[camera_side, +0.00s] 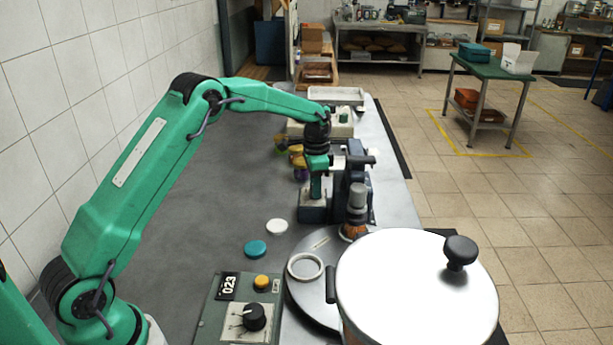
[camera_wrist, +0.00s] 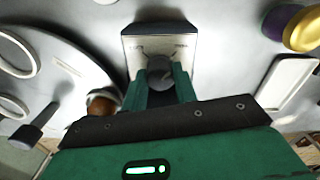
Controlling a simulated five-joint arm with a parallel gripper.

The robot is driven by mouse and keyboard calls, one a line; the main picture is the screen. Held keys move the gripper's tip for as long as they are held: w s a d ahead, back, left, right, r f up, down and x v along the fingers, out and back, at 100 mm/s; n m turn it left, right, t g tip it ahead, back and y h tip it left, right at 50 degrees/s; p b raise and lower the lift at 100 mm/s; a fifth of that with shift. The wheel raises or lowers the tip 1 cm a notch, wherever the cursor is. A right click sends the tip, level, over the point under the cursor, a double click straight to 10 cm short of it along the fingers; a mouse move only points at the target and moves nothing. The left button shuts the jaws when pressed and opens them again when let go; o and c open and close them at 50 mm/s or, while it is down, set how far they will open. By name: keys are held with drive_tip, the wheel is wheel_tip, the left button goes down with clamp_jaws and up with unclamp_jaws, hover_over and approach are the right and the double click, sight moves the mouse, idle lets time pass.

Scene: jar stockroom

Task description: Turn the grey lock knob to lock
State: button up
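The grey lock knob (camera_wrist: 160,68) sits on a small metal-faced block (camera_wrist: 160,32) in the middle of the wrist view. The block has small marks left and right of the knob, too small to read. My gripper (camera_wrist: 160,80) points down, with one green finger on each side of the knob. The fingertips lie close against the knob's sides; I cannot tell whether they press on it. In the side view my gripper (camera_side: 316,192) is down at the dark blue block (camera_side: 313,211), and the knob itself is hidden by the fingers.
A dark machine (camera_side: 357,170) with an orange-brown jar stands just right of the block. A large white-lidded pot (camera_side: 420,295) and a green panel with a black dial (camera_side: 254,317) are in front. Teal (camera_side: 255,249) and white discs lie nearby. The left tabletop is clear.

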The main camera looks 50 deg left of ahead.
drive_tip(key=c, duration=0.3)
drive_tip(key=shift+n, duration=0.5)
drive_tip(key=n, duration=0.3)
drive_tip(key=shift+n, duration=0.3)
drive_tip(key=n, duration=0.9)
drive_tip(key=shift+w, duration=0.1)
drive_tip(key=n, duration=0.4)
drive_tip(key=shift+r, duration=0.1)
